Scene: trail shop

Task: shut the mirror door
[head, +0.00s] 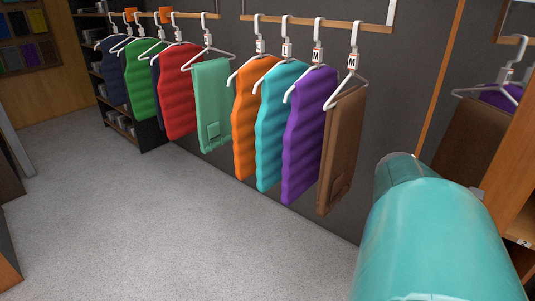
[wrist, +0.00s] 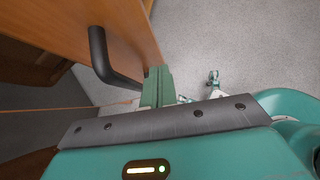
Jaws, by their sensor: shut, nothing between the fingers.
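A wooden door panel (wrist: 75,22) with a black bar handle (wrist: 98,52) fills the upper left of the wrist view. My gripper (wrist: 157,72), with green fingers, is shut and empty. Its fingers are just right of the handle's lower end; I cannot tell whether they touch it. In the head view, a mirror surface (head: 472,75) at the right reflects a brown garment and hangers, with a wooden panel edge (head: 518,165) beside it. The door looks ajar, but its exact angle is unclear. My teal arm hides the lower right, and my gripper is hidden there.
Vests and trousers, such as the brown trousers (head: 342,145), hang on a wall rail (head: 320,23) left of my arm. A dark shelf (head: 120,120) stands at the back left. The grey carpet (head: 170,230) is open in the middle.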

